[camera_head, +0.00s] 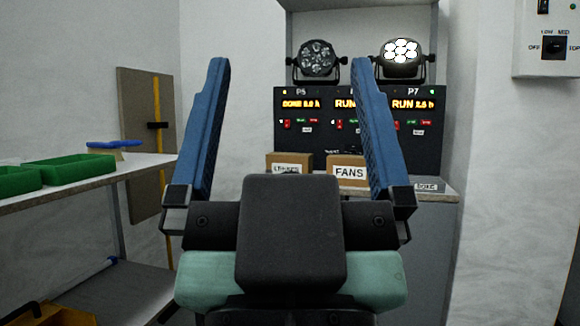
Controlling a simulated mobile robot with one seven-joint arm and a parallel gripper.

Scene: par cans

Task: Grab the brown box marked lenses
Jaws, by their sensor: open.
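A brown box with a white label that seems to read lenses (289,160) sits on the counter, just left of the picture's middle. Its lower part is hidden behind my gripper's dark body. A second brown box marked FANS (347,162) stands to its right, with a small gap between them. My gripper (289,75) is in the foreground with its two blue fingers spread wide. It is open and empty. Both boxes show between the fingers, farther away than the gripper; the right finger is close to the edge of the FANS box in the picture.
A dark control panel (325,140) with lit displays stands behind the boxes, under two par cans, one unlit (317,58) and one lit (402,55). At left, a shelf (95,182) holds green trays (68,168). A wall switch box (546,45) is at upper right.

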